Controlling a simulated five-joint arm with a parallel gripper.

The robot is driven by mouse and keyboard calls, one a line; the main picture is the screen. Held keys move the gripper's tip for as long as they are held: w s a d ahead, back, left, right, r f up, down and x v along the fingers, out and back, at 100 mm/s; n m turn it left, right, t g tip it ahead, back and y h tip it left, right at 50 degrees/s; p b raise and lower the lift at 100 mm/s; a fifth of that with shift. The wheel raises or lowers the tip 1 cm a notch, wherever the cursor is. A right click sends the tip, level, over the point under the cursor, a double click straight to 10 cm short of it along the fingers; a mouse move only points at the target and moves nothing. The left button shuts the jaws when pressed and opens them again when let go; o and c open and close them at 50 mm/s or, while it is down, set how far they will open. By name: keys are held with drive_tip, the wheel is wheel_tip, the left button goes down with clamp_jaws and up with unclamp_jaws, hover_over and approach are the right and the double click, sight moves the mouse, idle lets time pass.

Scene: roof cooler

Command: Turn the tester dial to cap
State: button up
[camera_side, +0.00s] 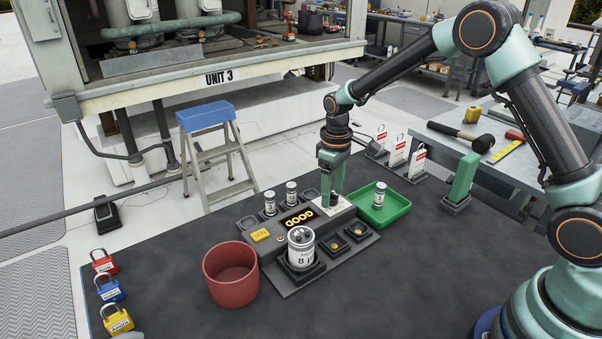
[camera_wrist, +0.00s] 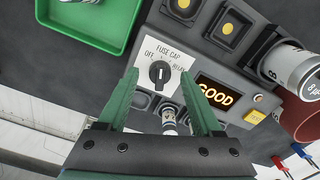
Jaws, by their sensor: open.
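The tester dial (camera_wrist: 160,74) is a round black knob on a white plate (camera_wrist: 146,56) marked OFF, FUSE, CAP and RELAY. Its grip bar looks upright in the wrist view; which label it points to I cannot tell for sure. My gripper (camera_wrist: 159,78) is open, with one green finger on each side of the dial. Whether the fingers touch it is unclear. In the side view my gripper (camera_side: 334,196) points down over the white plate (camera_side: 345,209) and hides the dial. The tester's display (camera_wrist: 215,93) reads GOOD in amber.
A large can (camera_side: 301,250) sits in the tester's front socket. Small cans (camera_side: 270,203) stand at its back. A green tray (camera_side: 393,212) holding a small can lies right of the gripper. A red bin (camera_side: 230,275) stands left. Padlocks (camera_side: 110,289) lie at the mat's left edge.

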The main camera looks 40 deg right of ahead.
drive_tip(key=shift+f, duration=0.3)
clamp_jaws()
